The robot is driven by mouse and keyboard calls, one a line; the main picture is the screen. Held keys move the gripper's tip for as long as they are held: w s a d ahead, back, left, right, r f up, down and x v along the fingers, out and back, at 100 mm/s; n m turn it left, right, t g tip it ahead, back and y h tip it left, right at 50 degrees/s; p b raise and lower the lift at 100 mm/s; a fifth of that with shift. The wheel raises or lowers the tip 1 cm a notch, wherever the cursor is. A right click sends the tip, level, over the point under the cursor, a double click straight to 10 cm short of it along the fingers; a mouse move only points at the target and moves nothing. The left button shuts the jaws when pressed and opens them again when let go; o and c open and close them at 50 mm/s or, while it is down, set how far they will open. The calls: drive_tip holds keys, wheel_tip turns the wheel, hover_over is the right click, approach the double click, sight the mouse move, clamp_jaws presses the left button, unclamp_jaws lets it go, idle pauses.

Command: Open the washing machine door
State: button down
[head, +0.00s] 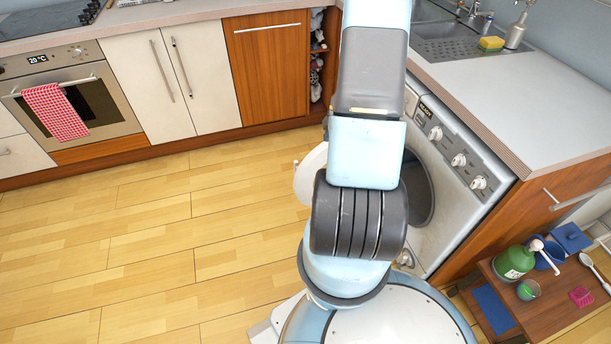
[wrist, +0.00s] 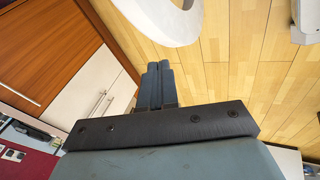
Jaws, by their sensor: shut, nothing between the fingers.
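The white washing machine (head: 456,190) stands under the worktop at the right in the head view. Its round door (head: 308,176) is swung open and sticks out to the left of my arm. The dark drum opening (head: 421,190) shows partly to the right of my arm. In the wrist view the door's white rim (wrist: 152,22) crosses the top, beyond my fingertips. My gripper (wrist: 158,68) is shut and empty, with its fingers side by side and a visible gap to the rim. My arm hides the gripper and much of the door in the head view.
A wooden stool (head: 555,298) with a green bottle (head: 513,263) and other items stands right of the machine. Wooden cabinets (head: 268,70) and an oven (head: 80,100) line the back. The wooden floor (head: 150,240) at left is clear.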

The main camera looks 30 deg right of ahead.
drive_tip(key=s+a+f+n+t+y, duration=0.1)
drive_tip(key=s+a+f+n+y, duration=0.2)
drive_tip(key=s+f, duration=0.5)
approach(301, 177)
wheel_tip(301, 177, down, 4)
drive_tip(key=s+a, duration=0.2)
drive_tip(key=shift+m, duration=0.4)
drive_tip(key=shift+w+d+f, duration=0.1)
drive_tip(key=shift+w+d, duration=0.05)
drive_tip(key=shift+w, duration=0.65)
drive_tip(key=shift+w+d+f, duration=0.1)
drive_tip(key=shift+w+d, duration=0.05)
drive_tip(key=shift+w, duration=0.6)
drive_tip(key=shift+w+d+f, duration=0.1)
drive_tip(key=shift+w+f, duration=0.05)
drive_tip(key=shift+w, duration=0.65)
